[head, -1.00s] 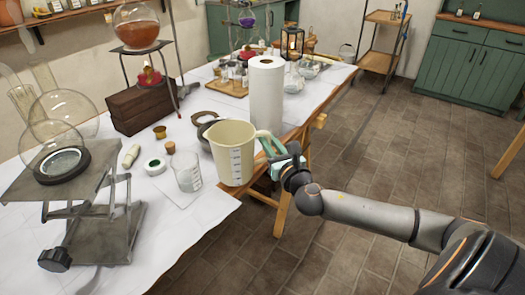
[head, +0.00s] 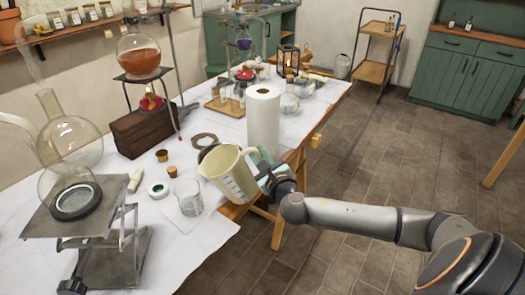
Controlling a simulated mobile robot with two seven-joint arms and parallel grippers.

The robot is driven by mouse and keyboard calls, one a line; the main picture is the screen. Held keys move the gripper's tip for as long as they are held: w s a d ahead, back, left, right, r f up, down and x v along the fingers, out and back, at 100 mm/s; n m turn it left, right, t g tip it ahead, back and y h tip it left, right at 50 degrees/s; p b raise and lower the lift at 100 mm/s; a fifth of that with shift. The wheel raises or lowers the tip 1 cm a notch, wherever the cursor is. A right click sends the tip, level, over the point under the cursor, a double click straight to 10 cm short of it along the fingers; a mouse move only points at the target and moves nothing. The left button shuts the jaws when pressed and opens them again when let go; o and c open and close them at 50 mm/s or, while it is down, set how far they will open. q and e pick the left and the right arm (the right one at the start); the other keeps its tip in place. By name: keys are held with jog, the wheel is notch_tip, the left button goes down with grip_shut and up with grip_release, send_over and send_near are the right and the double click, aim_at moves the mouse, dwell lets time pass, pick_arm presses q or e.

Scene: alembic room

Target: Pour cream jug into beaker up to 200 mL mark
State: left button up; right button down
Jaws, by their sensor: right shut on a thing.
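The cream jug (head: 231,175) is held by its handle in my right gripper (head: 262,172), which is shut on it. The jug is tilted to the left, its rim toward the beaker, and dark graduation marks show on its side. The clear glass beaker (head: 189,199) stands upright on the white-covered table, just left of and below the jug's lip. Its fill level and the 200 mL mark are too small to read. I cannot make out a stream between jug and beaker. My left gripper is not in view.
A paper towel roll (head: 263,122) stands close behind the jug. A round flask rests on a metal lab jack (head: 75,222) at left. The table's right edge runs beneath my right gripper.

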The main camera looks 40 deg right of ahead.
jog(key=shift+w+a+r+n+p, duration=0.1)
jog(key=shift+a+r+n+p, duration=0.15)
jog(key=shift+r+p, duration=0.2)
jog(key=shift+w+a+r+n+p, duration=0.15)
jog(key=shift+r+n+p, duration=0.15)
jog(key=shift+r, duration=0.15)
jog(key=shift+a+r+n+p, duration=0.2)
jog(key=shift+n+p, duration=0.05)
jog(key=shift+p, duration=0.1)
jog(key=shift+w+a+r+n+p, duration=0.35)
jog(key=shift+a+r+n+p, duration=0.3)
jog(key=shift+p, duration=0.4)
jog(key=shift+w+a+r+n+g+h+p, duration=0.15)
jog(key=shift+w+a+r+n+g+p, duration=0.1)
jog(key=shift+a+r+n+p, duration=0.3)
jog(key=shift+w+a+r+n+g+h+p, duration=0.15)
jog(key=shift+w+a+r+n+p, duration=0.2)
jog(key=shift+p, duration=0.3)
pick_arm(q)
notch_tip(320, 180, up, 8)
jog(key=p, duration=0.1)
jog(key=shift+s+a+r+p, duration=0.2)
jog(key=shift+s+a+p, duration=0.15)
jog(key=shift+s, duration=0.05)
pick_arm(e)
jog(key=shift+a+n, duration=0.35)
jog(key=shift+a, duration=0.1)
